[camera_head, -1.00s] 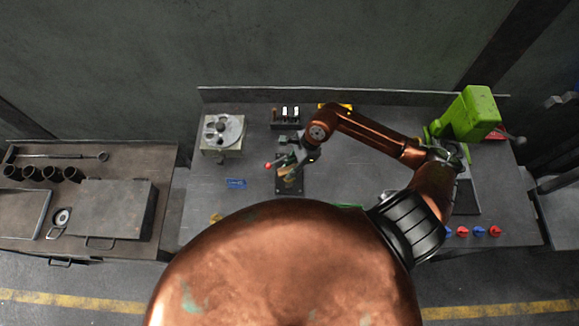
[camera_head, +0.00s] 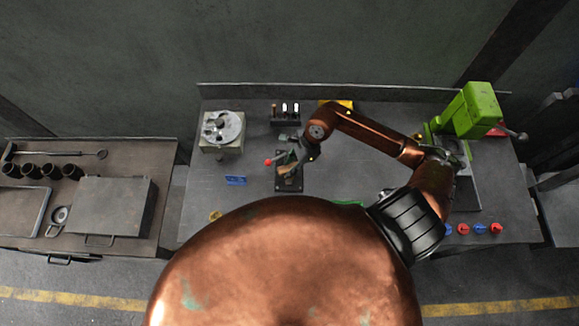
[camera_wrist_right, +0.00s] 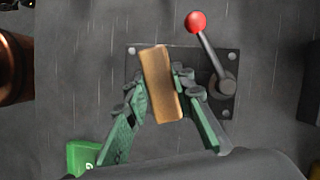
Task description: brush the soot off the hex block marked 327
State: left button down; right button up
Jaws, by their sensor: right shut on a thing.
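My right gripper (camera_head: 288,157) is over the dark clamp plate (camera_head: 290,187) in the middle of the bench. In the right wrist view the green fingers of my right gripper (camera_wrist_right: 159,84) are shut on a tan, wooden-looking brush (camera_wrist_right: 160,86), which lies slightly tilted between them. The brush (camera_head: 291,171) also shows in the head view, small and partly covered. It is above the clamp plate (camera_wrist_right: 218,58); I cannot tell whether it touches anything below. No hex block or number 327 can be made out; the area under the brush is hidden. My left gripper is not in view.
A red-knobbed lever (camera_wrist_right: 205,40) stands close to the right of the brush. A green press (camera_head: 470,112) is at the bench's right, a round dial device (camera_head: 222,130) at the left. A dark rack (camera_head: 286,116) stands behind.

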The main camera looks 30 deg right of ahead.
jog(key=shift+f+b, duration=0.4)
jog(key=shift+f, duration=0.05)
jog(key=shift+a+r, duration=0.1)
jog(key=shift+w+a, duration=0.2)
jog(key=shift+a, duration=0.65)
jog(key=shift+s+d+b, duration=0.25)
jog(key=shift+d+b, duration=0.2)
jog(key=shift+d, duration=0.5)
jog(key=shift+s+d+b, duration=0.2)
jog(key=shift+d+b, duration=0.25)
jog(key=shift+d, duration=0.45)
jog(key=shift+w+a+b, duration=0.25)
jog(key=shift+a, duration=0.65)
jog(key=shift+w+a+b, duration=0.2)
jog(key=shift+a+b, duration=0.05)
jog(key=shift+a, duration=0.65)
